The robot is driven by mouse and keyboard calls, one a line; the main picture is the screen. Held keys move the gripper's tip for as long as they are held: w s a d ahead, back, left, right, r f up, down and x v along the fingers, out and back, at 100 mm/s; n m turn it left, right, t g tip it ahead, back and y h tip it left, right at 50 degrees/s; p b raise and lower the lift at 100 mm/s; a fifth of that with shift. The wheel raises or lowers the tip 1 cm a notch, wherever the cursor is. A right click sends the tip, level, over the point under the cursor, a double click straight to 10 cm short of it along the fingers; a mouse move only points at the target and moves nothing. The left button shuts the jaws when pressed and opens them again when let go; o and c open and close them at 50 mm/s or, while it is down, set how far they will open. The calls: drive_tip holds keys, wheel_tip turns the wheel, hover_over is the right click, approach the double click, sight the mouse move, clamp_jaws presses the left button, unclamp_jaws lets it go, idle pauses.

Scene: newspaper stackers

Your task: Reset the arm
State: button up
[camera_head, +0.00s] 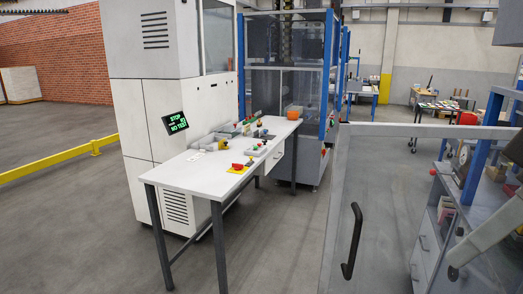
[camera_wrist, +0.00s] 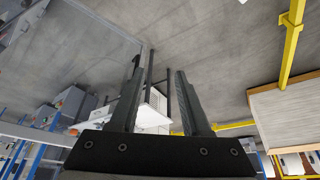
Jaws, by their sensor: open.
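My gripper (camera_wrist: 159,68) shows in the wrist view with two dark fingers spread apart. It is open, and nothing is between the fingers. Beyond the fingers, the wrist view shows the concrete floor and a white table (camera_wrist: 152,118) partly hidden behind them. I cannot make out the gripper in the head view.
A white worktable (camera_head: 195,172) with small coloured items stands by a white cabinet (camera_head: 150,110) with a lit display. A clear panel with a black handle (camera_head: 352,242) stands close at front right. A yellow rail (camera_head: 60,158) crosses the left. Floor between rail and table is clear.

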drive_tip(key=w+a+f+m+h, duration=0.1)
drive_tip(key=a+f, duration=0.3)
drive_tip(key=f, duration=0.5)
drive_tip(key=w+a+f+m+t+h, duration=0.1)
drive_tip(key=w+a+f+m, duration=0.3)
drive_tip(key=f, duration=0.5)
drive_tip(key=shift+m+t, duration=0.3)
